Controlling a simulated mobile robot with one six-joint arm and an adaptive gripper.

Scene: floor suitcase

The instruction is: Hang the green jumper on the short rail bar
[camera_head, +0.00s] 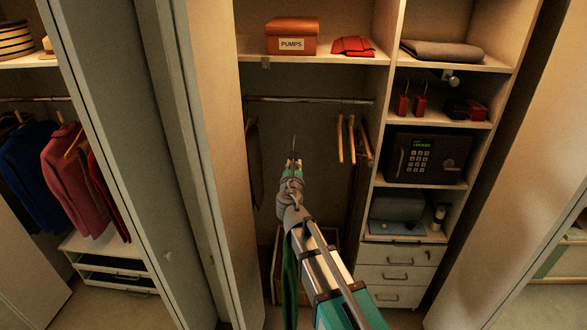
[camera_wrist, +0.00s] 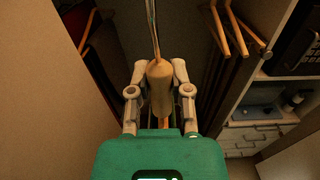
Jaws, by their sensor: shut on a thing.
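My gripper (camera_wrist: 160,88) is shut on the wooden neck of a hanger (camera_wrist: 160,75), and the hanger's thin wire hook points up. In the head view my gripper (camera_head: 293,168) is inside the middle closet bay, below the short rail bar (camera_head: 300,99) in the picture. The hook tip looks apart from the bar, though the depth between them is hard to judge. The green jumper (camera_head: 289,285) hangs below my gripper, mostly hidden behind my arm. Only a strip of green shows.
Several wooden hangers (camera_head: 340,140) hang at the bar's right end; a dark garment (camera_head: 256,165) hangs at its left. The middle of the bar is free. A divider and shelves with a safe (camera_head: 424,158) stand right. A shelf with a PUMPS box (camera_head: 291,36) is above.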

